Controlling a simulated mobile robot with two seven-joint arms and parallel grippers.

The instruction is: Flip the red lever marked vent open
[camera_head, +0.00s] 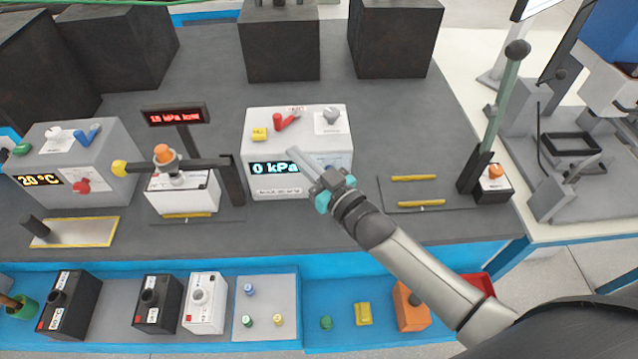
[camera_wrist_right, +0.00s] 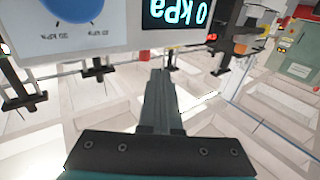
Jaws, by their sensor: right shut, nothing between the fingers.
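The red lever (camera_head: 286,121) sits on top of a white box (camera_head: 318,170) with a lit "0 kPa" display (camera_head: 275,168). A small label lies beside the lever, too small to read surely. My right gripper (camera_head: 293,152) is in front of this box, its fingertips near the upper edge of the display and below the lever in the picture. Its fingers are shut and empty; they also show in the right wrist view (camera_wrist_right: 158,80), where the display (camera_wrist_right: 177,12) appears upside down. The lever does not show clearly there. My left gripper is not in view.
A red sign (camera_head: 176,116) reading about "15 kPa limit" stands left. A "20 °C" box (camera_head: 75,165) has another red part (camera_head: 81,186). A tall lever (camera_head: 503,95) stands right.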

